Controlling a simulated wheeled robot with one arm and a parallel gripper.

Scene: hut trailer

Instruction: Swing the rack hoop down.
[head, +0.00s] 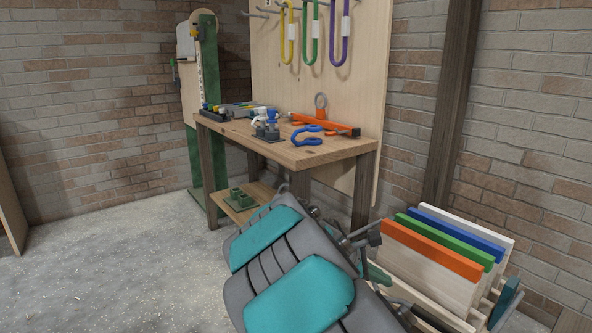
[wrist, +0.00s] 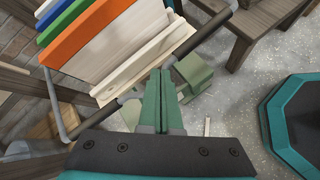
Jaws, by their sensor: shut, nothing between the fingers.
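The rack (head: 430,262) stands at the lower right in the head view, with upright boards edged orange, green, blue and white. In the wrist view the rack's boards (wrist: 110,45) are at the upper left. The rack hoop (wrist: 203,35) is a tube with dark sections and grey bends, running diagonally across the wrist view in front of the boards. My gripper (wrist: 160,75) is shut and empty, its teal fingers overlapping the middle of the hoop bar. I cannot tell whether they touch it. In the head view my arm hides much of this area.
A wooden workbench (head: 290,150) with tools stands behind my arm, against a pegboard (head: 350,100) with coloured hooped locks. A brick wall (head: 545,150) and wooden post are close behind the rack. Open floor (head: 110,270) lies to the left.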

